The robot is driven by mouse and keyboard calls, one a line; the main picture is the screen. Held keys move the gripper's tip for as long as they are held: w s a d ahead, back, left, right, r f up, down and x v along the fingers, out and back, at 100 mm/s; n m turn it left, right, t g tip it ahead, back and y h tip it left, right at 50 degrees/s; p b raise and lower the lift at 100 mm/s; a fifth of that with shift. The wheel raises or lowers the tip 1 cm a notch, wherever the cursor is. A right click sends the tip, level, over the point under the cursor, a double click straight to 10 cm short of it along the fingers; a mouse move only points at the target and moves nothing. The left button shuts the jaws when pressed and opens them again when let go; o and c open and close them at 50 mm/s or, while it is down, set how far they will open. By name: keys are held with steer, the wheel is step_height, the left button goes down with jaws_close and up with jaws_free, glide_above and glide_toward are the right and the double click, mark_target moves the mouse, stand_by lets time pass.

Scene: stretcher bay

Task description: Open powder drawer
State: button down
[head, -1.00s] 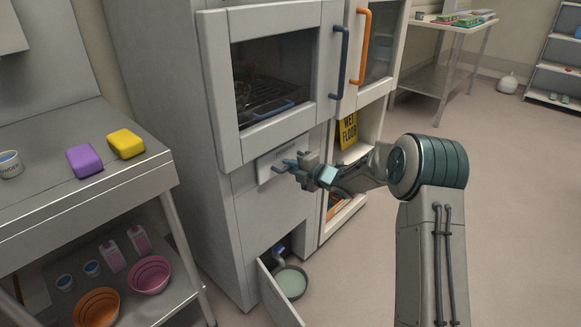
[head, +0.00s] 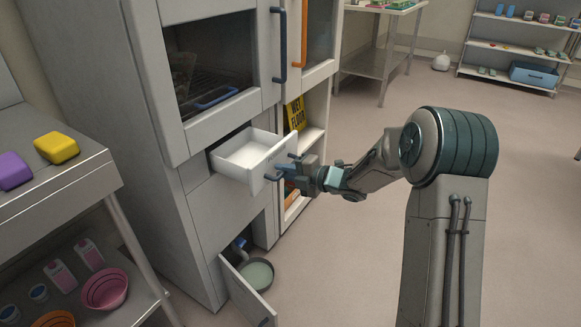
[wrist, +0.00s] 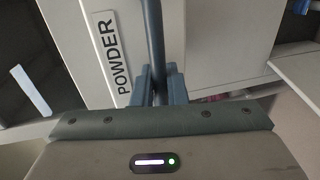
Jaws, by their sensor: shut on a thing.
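The powder drawer (head: 240,163) is a white drawer pulled part way out of the tall grey cabinet, and white shows inside it. Its front bears a "POWDER" label (wrist: 112,58) in the wrist view. A dark blue bar handle (wrist: 153,40) runs across the front. My gripper (head: 286,172) is at the drawer front in the head view. In the wrist view its fingers (wrist: 160,84) are closed around the handle. The gripper hides part of the handle and drawer front in the head view.
Below the drawer, a small cabinet door (head: 245,297) stands open beside a round basin (head: 257,273). A glass-fronted door with a blue handle (head: 279,45) is above. A metal bench (head: 75,185) stands at left. The floor at right is clear.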

steer(key=shift+s+d, duration=0.1)
steer(key=shift+d, duration=0.15)
steer(key=c, duration=1.8)
jaws_free()
steer(key=p+v, duration=0.2)
steer(key=v, duration=1.1)
steer(key=shift+s+d+r, duration=0.1)
steer(key=shift+s+d, duration=0.15)
steer(key=shift+d, duration=0.05)
